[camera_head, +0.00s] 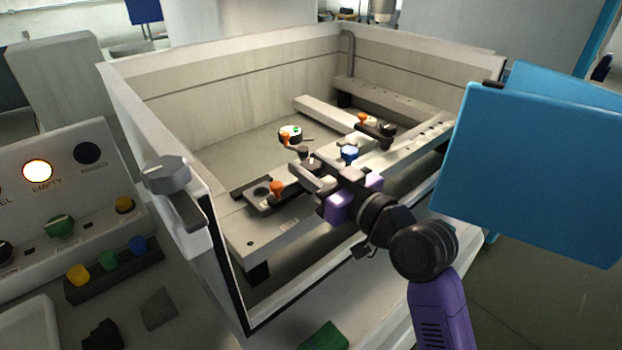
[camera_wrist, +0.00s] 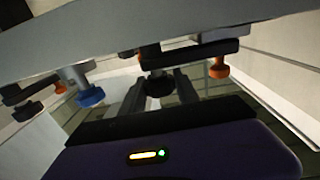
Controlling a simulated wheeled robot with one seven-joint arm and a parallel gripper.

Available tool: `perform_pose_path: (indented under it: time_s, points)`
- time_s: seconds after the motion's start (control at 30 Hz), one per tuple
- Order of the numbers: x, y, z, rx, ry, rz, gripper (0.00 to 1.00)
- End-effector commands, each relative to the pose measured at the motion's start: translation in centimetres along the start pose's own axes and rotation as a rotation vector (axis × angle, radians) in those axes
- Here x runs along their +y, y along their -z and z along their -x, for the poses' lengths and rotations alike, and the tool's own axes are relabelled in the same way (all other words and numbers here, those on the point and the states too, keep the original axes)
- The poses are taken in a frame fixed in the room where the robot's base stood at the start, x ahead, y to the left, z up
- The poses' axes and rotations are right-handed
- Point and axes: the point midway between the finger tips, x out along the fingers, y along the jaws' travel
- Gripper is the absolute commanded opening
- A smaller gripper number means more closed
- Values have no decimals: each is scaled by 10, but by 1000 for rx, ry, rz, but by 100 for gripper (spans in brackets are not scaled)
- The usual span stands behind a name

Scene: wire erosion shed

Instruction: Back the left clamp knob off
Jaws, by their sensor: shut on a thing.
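My gripper (camera_head: 313,174) reaches over the front rail of the open tank and is shut on a dark knob (camera_head: 312,159) of the left clamp. In the wrist view, my two fingers stand either side of this dark knob (camera_wrist: 158,85). An orange knob (camera_head: 277,187) stands on the same clamp, to the left of my gripper; it also shows in the wrist view (camera_wrist: 217,69). The right clamp has another orange knob (camera_head: 365,118) and dark knob (camera_head: 389,130). Fingers partly hide the held knob.
A blue knob (camera_head: 349,152) stands on the rail between the clamps, close to my gripper. A white round part with green (camera_head: 290,132) is behind. Tank walls (camera_head: 230,75) surround the rails. A blue panel (camera_head: 540,165) stands right, a control console (camera_head: 60,195) left.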

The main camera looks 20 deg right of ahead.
Motion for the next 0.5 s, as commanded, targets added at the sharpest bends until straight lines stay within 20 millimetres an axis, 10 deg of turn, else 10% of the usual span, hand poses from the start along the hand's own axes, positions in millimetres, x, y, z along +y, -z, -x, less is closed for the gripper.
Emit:
perform_pose_path:
  time_s: [0.5]
  points:
    - [1,-6,-1,1,388,3,0]
